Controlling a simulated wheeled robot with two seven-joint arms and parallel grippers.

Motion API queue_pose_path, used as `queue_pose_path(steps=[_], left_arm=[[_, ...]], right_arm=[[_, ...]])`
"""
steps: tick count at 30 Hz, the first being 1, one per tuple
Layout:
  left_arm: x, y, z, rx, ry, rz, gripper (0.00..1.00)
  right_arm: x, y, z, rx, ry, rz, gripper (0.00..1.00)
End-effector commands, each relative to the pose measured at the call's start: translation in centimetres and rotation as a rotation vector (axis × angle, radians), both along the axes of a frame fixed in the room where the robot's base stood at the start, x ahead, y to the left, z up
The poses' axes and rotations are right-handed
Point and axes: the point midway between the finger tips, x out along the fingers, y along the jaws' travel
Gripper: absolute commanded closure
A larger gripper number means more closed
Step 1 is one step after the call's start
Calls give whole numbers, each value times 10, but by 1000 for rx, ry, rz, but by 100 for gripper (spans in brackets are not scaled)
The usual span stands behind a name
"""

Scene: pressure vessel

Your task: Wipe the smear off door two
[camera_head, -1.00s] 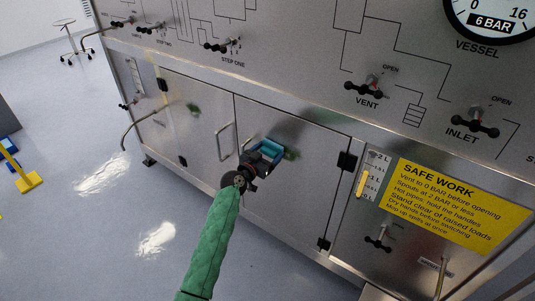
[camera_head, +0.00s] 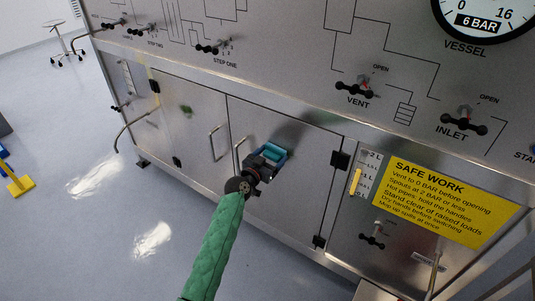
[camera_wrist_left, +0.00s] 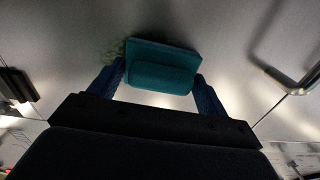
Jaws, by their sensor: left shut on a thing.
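A teal wiping pad (camera_head: 272,151) is in my left gripper (camera_head: 267,159), in front of the right-hand cabinet door (camera_head: 306,172). In the left wrist view the pad (camera_wrist_left: 162,66) sits between the two blue fingers, its far face at or very close to the door; contact is unclear. A faint green smear (camera_wrist_left: 113,50) shows on the door beside the pad's left edge, and the pad may hide more of it. Another green smear (camera_head: 186,110) is on the left-hand door (camera_head: 190,128). I cannot read door numbers. My right gripper is not in view.
Two upright door handles (camera_head: 216,143) stand near the seam between the doors. Black hinges (camera_head: 340,160) and a yellow safety sign (camera_head: 455,207) are to the right. Valve handles, including VENT (camera_head: 356,88), project above. The floor (camera_head: 90,230) at left is mostly clear.

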Motion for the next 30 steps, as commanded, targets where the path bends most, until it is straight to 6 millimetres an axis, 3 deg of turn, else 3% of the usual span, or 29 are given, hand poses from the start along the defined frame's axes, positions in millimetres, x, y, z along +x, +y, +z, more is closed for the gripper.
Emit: queue_pose_path(steps=[30], left_arm=[[-28, -43, 1, 0, 0, -1, 41]], right_arm=[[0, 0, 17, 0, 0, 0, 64]])
